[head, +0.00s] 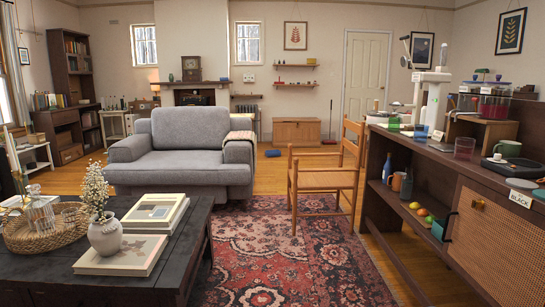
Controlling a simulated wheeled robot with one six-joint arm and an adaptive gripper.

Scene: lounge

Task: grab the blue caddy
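No thing in the head view is plainly a blue caddy. A small blue object (272,153) lies low on the floor in front of the wooden chest, too far off to make out its form. A teal, box-like thing (438,229) sits at the right end of the sideboard's open lower shelf, partly hidden by a dark curved part that may be a handle. I cannot tell whether either is the caddy. My gripper is not in view.
A wooden armchair (323,180) stands on the patterned rug (270,255), between the grey sofa chair (185,145) and the cluttered sideboard (400,155). A dark coffee table (40,270) fills the left front. The rug between table and sideboard is clear.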

